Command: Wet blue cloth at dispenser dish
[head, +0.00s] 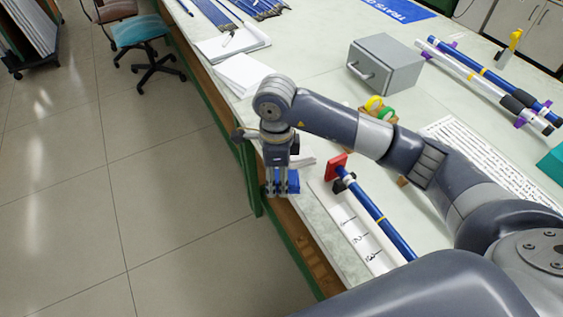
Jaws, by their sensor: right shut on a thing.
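My right gripper (280,192) points down at the near left edge of the workbench, with its fingers closed. A small blue piece, which looks like the blue cloth (293,182), shows at its fingers and just to their right. The fingers hide part of it. I cannot tell whether it touches the bench. I cannot make out a dispenser dish; my arm covers part of the bench. My left gripper is not in view.
A grey box (385,65) stands farther back. White paper stacks (243,75) lie behind. Open floor (170,220) is at left.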

